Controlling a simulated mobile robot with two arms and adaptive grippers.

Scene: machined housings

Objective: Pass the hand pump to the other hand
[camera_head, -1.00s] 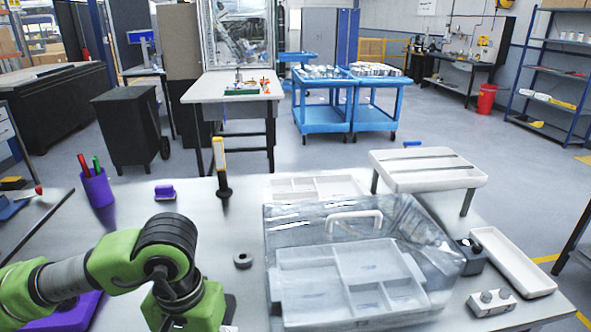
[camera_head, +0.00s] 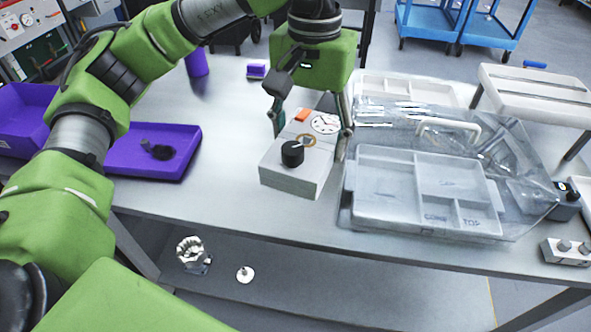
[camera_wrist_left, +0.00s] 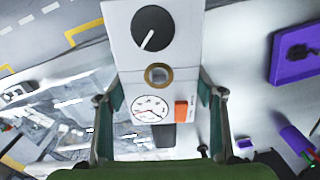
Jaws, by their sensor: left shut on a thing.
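My left gripper (camera_head: 312,115) reaches down from the top of the head view. Its two fingers are shut on the sides of a white box (camera_head: 290,178) with a black knob, a brass ring, a round gauge and an orange button. The wrist view shows the same box (camera_wrist_left: 184,52) between the fingers of my left gripper (camera_wrist_left: 160,103). I cannot tell whether this box is the hand pump or whether its underside touches the table. No other thing in view is clearly a hand pump. My right gripper is not in view.
A clear-lidded case (camera_head: 395,165) stands close right of the box on the grey table (camera_head: 225,200). A purple tray (camera_head: 125,166) with a dark item lies to the left. A white raised stand (camera_head: 535,92) is at the right. The table front left of the box is clear.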

